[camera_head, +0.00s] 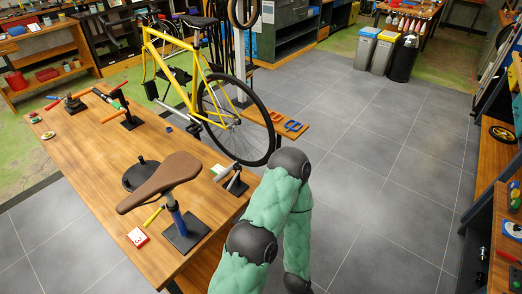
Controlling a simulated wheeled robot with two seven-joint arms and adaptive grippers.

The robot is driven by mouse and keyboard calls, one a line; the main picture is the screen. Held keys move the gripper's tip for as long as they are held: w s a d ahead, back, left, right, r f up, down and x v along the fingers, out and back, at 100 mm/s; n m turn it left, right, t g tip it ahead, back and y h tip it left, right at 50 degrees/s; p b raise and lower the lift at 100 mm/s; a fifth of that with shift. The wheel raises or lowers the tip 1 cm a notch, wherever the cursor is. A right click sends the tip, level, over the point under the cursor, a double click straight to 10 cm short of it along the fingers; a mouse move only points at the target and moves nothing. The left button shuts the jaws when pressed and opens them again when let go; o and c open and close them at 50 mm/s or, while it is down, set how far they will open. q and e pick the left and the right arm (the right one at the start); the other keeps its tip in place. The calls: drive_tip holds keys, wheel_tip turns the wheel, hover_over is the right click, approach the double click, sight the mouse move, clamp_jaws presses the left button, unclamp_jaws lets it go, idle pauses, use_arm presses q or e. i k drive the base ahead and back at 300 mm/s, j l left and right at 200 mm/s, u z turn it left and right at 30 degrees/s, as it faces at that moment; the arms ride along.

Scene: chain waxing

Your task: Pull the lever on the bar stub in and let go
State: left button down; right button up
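A short grey bar-like piece (236,179) on a dark stand is at the right edge of the wooden workbench (85,183), close to my green arm. Another small stand (129,121) with an orange rod (113,116) is farther back on the bench. It is too small to tell which of these is the bar stub, and I cannot make out the lever. A green arm of mine with black joints rises from the bottom, bends at the top and comes back down. No gripper shows; both are out of view.
A brown saddle (160,181) on a post with a dark base (186,235) stands on the near bench. A red-and-white card (138,237) lies beside it. A yellow bicycle (176,68) stands behind the bench. Grey tiled floor (385,150) is clear to the right.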

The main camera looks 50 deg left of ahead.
sight(235, 176)
drive_tip(key=i+u, duration=0.2)
drive_tip(key=i, duration=0.85)
drive_tip(key=i+l+u, duration=0.1)
drive_tip(key=i+u, duration=0.15)
drive_tip(key=i, duration=0.8)
drive_tip(key=u, duration=3.95)
